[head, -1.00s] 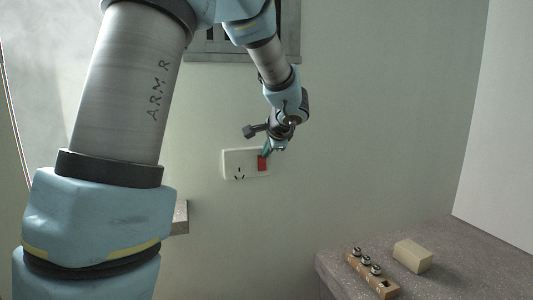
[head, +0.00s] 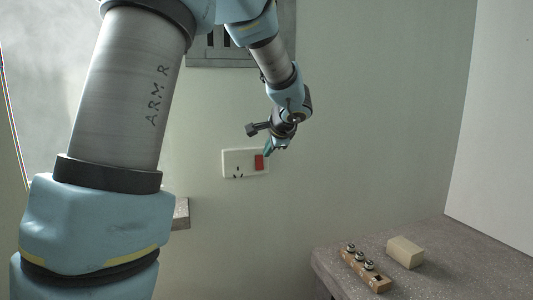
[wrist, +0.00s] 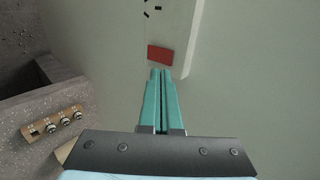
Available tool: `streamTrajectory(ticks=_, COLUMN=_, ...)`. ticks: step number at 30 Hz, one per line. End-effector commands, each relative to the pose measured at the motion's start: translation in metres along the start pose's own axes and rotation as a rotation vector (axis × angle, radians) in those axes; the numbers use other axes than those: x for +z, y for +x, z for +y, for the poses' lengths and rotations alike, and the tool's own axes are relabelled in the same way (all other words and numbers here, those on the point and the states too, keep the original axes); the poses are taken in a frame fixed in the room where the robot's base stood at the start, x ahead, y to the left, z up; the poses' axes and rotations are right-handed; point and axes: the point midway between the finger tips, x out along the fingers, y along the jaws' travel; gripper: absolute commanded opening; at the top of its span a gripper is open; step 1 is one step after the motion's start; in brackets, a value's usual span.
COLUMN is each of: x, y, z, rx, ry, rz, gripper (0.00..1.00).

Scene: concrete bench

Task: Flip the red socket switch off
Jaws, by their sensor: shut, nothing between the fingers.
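The red socket switch (head: 259,162) sits on the right part of a white socket plate (head: 231,158) on the wall, with dark socket holes to its left. In the wrist view the red switch (wrist: 160,53) lies just beyond my fingertips, and the plate (wrist: 185,40) runs up from there. My gripper (head: 267,153) is at the switch's upper right in the head view. Its teal fingers (wrist: 161,72) are closed together and empty. Their tips are very close to the switch's edge; I cannot tell whether they touch it.
A concrete bench (head: 440,270) stands at lower right. On it are a wooden strip with several metal knobs (head: 366,270) and a beige block (head: 405,252). A grey framed panel (head: 270,45) is on the wall above the socket. The wall right of the socket is clear.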

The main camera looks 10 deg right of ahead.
Motion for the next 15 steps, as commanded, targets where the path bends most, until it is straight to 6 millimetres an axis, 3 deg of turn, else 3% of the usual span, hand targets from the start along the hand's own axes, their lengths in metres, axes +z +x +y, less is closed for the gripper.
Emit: streamTrajectory(ticks=15, x=-0.001, y=-0.069, z=-0.017, rx=-0.005, ry=-0.003, rz=0.005, gripper=0.0)
